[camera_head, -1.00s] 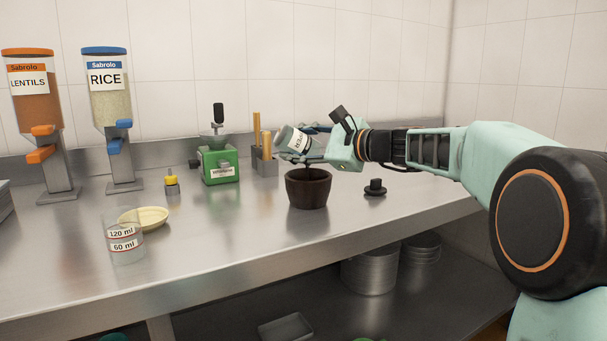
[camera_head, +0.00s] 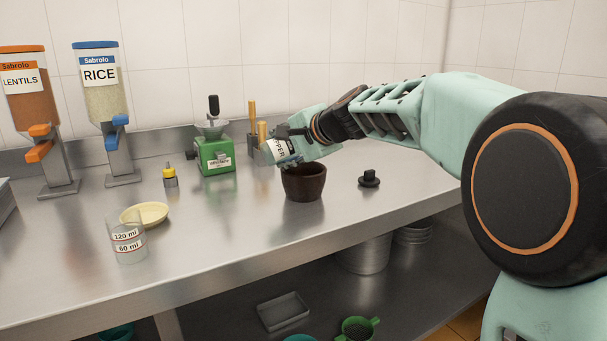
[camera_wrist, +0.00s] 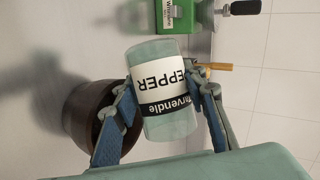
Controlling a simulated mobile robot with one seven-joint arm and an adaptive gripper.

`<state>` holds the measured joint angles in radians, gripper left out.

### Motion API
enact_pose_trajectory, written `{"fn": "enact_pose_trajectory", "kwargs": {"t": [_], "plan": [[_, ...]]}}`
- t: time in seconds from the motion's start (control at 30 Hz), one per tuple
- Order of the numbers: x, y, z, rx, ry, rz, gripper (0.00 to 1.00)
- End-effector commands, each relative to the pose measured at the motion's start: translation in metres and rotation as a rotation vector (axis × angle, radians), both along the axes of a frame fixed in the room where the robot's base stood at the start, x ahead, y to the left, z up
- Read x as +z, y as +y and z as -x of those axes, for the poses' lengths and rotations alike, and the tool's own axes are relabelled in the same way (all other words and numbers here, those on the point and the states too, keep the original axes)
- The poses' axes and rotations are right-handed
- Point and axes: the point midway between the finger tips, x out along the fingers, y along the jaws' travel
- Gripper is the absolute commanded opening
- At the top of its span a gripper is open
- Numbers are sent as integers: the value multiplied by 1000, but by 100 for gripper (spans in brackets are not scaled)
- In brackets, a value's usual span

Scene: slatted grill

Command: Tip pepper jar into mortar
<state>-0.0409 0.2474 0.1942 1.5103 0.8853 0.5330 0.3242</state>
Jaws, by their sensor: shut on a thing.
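The pepper jar (camera_head: 278,149), pale with a white PEPPER label, is tilted in my gripper (camera_head: 290,147). In the wrist view the jar (camera_wrist: 161,90) sits between the two blue-padded fingers (camera_wrist: 160,115), which are shut on it. The dark brown mortar (camera_head: 304,186) stands upright on the steel counter. The jar is at the mortar's left rim and a little above it; I cannot tell whether they touch. The mortar also shows in the wrist view (camera_wrist: 78,108), partly hidden by a finger. Its contents and the jar's mouth are not clearly visible.
A green grinder (camera_head: 215,155) and a holder with wooden sticks (camera_head: 254,143) stand behind. A black knobbed piece (camera_head: 369,179) lies right of the mortar. A yellow dish (camera_head: 146,214), a clear measuring cup (camera_head: 128,242) and a yellow-topped bottle (camera_head: 169,178) are left. The front counter is clear.

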Motion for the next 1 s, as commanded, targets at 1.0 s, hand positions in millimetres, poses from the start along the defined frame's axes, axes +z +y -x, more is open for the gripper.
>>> {"fn": "enact_pose_trajectory", "kwargs": {"t": [1.0], "plan": [[18, 2, 1, 2, -169, 378, 7]]}}
